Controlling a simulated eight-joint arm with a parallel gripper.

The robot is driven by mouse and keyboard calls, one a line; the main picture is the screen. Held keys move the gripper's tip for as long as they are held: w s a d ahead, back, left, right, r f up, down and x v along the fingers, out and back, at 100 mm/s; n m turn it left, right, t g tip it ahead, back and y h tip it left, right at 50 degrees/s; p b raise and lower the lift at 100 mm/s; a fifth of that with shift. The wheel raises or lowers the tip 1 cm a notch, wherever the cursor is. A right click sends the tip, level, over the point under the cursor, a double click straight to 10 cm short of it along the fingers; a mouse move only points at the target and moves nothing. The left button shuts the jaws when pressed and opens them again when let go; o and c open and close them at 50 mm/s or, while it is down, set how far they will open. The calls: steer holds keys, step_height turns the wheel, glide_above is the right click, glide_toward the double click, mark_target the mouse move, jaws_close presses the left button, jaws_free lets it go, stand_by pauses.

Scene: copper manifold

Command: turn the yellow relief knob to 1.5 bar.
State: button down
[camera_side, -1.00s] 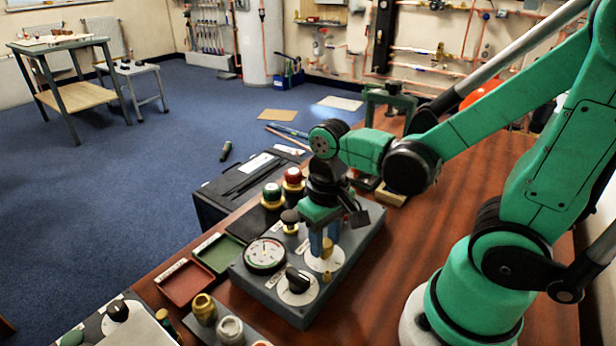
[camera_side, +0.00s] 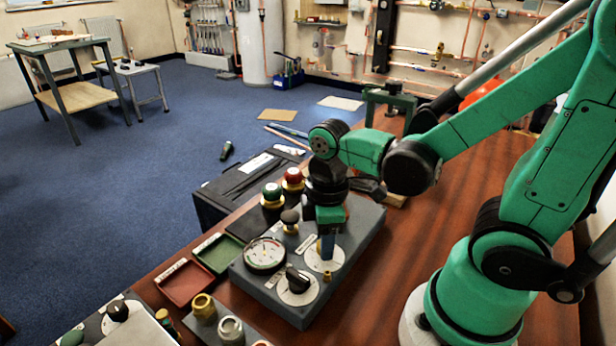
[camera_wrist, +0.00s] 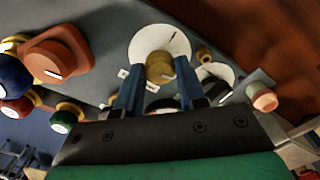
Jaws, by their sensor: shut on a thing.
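The yellow relief knob (camera_wrist: 160,68) stands at the middle of a round white dial plate (camera_wrist: 150,40) in the wrist view. My gripper (camera_wrist: 160,82) points down with one blue finger on each side of the knob and is shut on it. In the side view my gripper (camera_side: 326,248) stands over the white dial plate (camera_side: 318,263), and its fingers and wrist mostly hide the knob. The dial markings are too small to read. A round pressure gauge (camera_side: 264,254) sits to the left on the same grey panel (camera_side: 362,238); its reading is not legible.
A black knob (camera_side: 297,280) on a white plate sits in front of the gripper. A dark-topped brass knob (camera_side: 290,220) and red and green buttons (camera_side: 292,178) stand behind to the left. Red (camera_side: 185,285) and green (camera_side: 218,254) trays lie left. The wooden bench (camera_side: 420,260) is clear to the right.

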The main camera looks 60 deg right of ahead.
steer(key=n, duration=0.3)
steer(key=shift+n, duration=2)
steer(key=c, duration=0.5)
jaws_free()
steer(key=shift+r, duration=2.85)
